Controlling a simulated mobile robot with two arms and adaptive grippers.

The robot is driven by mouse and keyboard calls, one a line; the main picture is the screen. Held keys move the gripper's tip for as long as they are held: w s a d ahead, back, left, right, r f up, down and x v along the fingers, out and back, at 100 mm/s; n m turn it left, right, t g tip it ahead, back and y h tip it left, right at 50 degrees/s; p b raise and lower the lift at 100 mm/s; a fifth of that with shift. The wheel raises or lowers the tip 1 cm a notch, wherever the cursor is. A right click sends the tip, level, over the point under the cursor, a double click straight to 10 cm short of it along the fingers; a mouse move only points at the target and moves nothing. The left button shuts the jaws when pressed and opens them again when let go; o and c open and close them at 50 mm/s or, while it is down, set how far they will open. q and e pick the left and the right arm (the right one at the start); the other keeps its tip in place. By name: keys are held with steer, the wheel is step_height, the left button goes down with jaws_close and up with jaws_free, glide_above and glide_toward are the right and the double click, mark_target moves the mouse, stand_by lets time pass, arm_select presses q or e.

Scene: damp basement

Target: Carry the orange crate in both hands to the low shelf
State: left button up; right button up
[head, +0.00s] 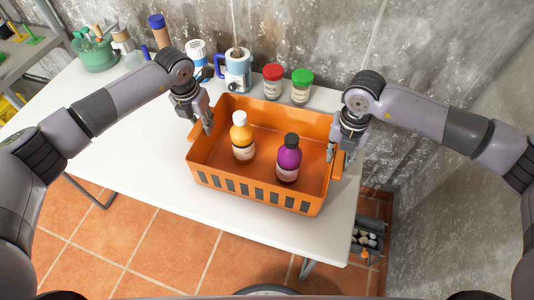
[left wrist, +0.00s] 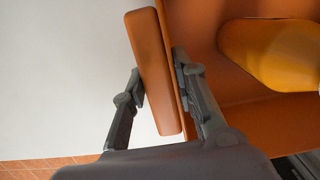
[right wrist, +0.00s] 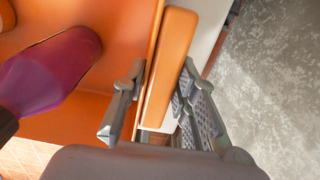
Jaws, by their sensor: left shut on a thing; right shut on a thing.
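The orange crate (head: 258,193) stands on the white table (head: 130,155), near its right end. Inside it stand a yellow-orange bottle with a white cap (head: 242,138) and a purple bottle with a dark cap (head: 288,160). My left gripper (head: 206,128) is shut on the crate's left handle, which lies between its fingers in the left wrist view (left wrist: 155,70). My right gripper (head: 336,155) is shut on the right handle, which shows between its fingers in the right wrist view (right wrist: 168,70). The low shelf cannot be made out for certain.
Behind the crate stand a red-lidded jar (head: 273,83), a green-lidded jar (head: 301,87) and a blue-and-white mug (head: 236,72). A green bowl (head: 95,52) is at the back left. A grey rack (head: 30,50) is at far left. A grey container (head: 368,238) sits low by the right wall.

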arm_select(q)
jaws_close()
arm_select(e)
jaws_close()
